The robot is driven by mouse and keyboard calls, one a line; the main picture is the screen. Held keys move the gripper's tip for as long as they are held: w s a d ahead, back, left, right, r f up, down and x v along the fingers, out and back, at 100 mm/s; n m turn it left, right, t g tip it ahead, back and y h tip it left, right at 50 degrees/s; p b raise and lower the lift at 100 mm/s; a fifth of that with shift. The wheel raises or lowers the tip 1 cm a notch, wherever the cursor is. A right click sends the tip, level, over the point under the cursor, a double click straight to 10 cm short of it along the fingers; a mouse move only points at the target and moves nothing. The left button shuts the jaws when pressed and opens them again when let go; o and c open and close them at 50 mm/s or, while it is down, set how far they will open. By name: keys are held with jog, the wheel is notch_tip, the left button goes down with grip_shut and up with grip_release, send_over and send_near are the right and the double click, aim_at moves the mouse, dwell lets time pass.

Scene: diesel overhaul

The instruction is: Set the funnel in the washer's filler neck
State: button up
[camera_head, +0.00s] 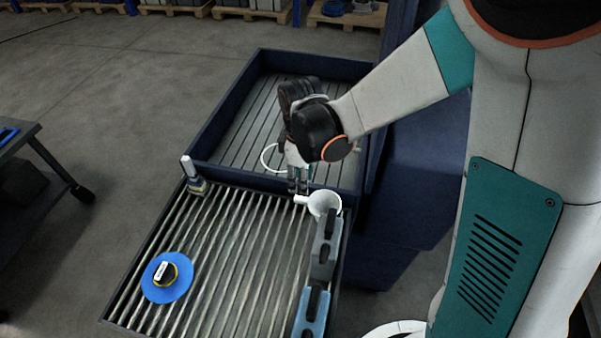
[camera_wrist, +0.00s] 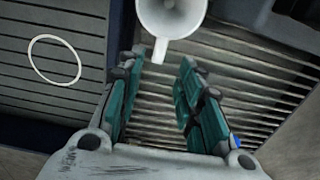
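The white funnel (camera_head: 325,203) stands at the upper right of the slatted rack, its short tab pointing left. In the wrist view, the funnel (camera_wrist: 178,16) is at the top edge, with its tab just beyond and between the fingertips. My gripper (camera_head: 298,188) is above the rack's back edge, beside the tab. In the wrist view its teal fingers (camera_wrist: 158,66) are apart with nothing between them. The dark blue washer tub (camera_head: 222,118) lies behind the rack. A thin white ring (camera_head: 266,158) shows on its slatted floor; I cannot tell whether it marks the filler neck.
A grey block (camera_head: 322,262) and a blue block (camera_head: 310,325) line the rack's right side. A blue disc (camera_head: 152,291) with a yellow-black item lies at front left. A white-topped object (camera_head: 188,170) stands at the back left corner. The rack's middle is clear.

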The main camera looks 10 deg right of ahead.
aim_at(300, 198)
jog(key=shift+f+b, duration=2.85)
jog(key=shift+f, duration=1.1)
grip_shut()
jog(key=shift+r, duration=0.15)
